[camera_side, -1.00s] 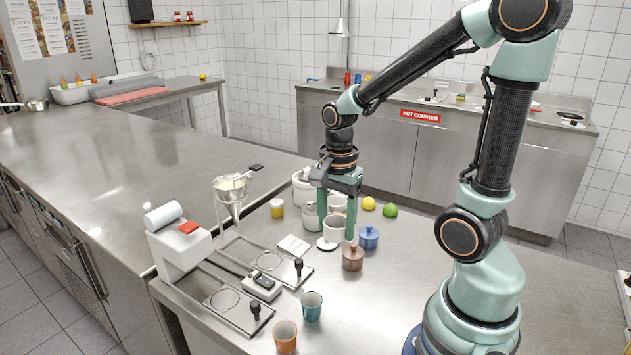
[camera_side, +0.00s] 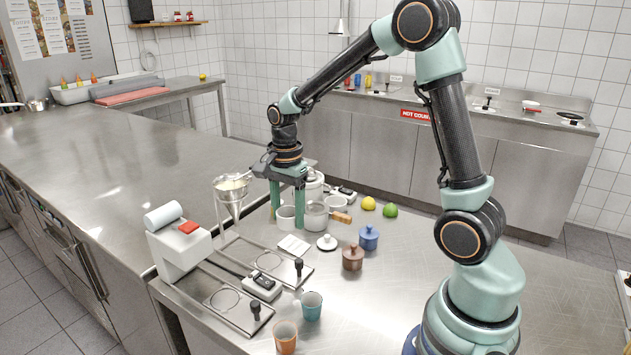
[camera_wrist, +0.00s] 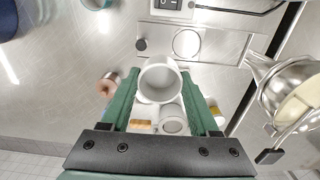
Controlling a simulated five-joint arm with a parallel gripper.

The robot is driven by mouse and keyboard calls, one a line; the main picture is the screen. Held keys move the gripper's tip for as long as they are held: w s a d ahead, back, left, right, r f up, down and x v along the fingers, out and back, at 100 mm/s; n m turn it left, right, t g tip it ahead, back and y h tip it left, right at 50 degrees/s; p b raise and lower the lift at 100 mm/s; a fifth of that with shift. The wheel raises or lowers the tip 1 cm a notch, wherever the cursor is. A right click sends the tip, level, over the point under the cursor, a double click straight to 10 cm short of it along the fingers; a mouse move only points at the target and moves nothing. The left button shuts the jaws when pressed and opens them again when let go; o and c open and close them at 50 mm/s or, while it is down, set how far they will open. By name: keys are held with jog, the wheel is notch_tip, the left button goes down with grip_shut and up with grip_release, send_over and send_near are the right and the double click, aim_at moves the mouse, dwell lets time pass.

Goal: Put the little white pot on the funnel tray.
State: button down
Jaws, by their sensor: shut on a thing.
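The little white pot (camera_side: 286,218) is between the fingers of my gripper (camera_side: 287,208), which is shut on it. In the wrist view the pot's round open mouth (camera_wrist: 160,80) shows empty between the green fingers. I cannot tell exactly how high it hangs above the counter. A steel tray with a ring mark (camera_side: 269,261) lies in front of the pot, near the metal funnel (camera_side: 232,195) on its stand. A second ringed tray (camera_side: 237,307) lies nearer the front. Ring and funnel also show in the wrist view, the funnel (camera_wrist: 285,85) at right.
A grey pan with a wooden handle (camera_side: 316,214) and a larger white pot (camera_side: 312,187) stand close by. A white lid (camera_side: 327,242), blue pot (camera_side: 369,238) and brown pot (camera_side: 352,258) stand to the right. Teal (camera_side: 311,306) and orange (camera_side: 285,337) cups stand in front.

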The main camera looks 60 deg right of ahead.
send_over(269, 261)
notch_tip(269, 261, down, 8)
jog(key=shift+r, duration=0.15)
jog(key=shift+f, duration=1.8)
jog(key=shift+f, duration=0.2)
jog(key=shift+c, duration=0.3)
grip_release()
jog(key=shift+o, duration=0.3)
notch_tip(269, 261, up, 7)
jog(key=shift+w, duration=0.1)
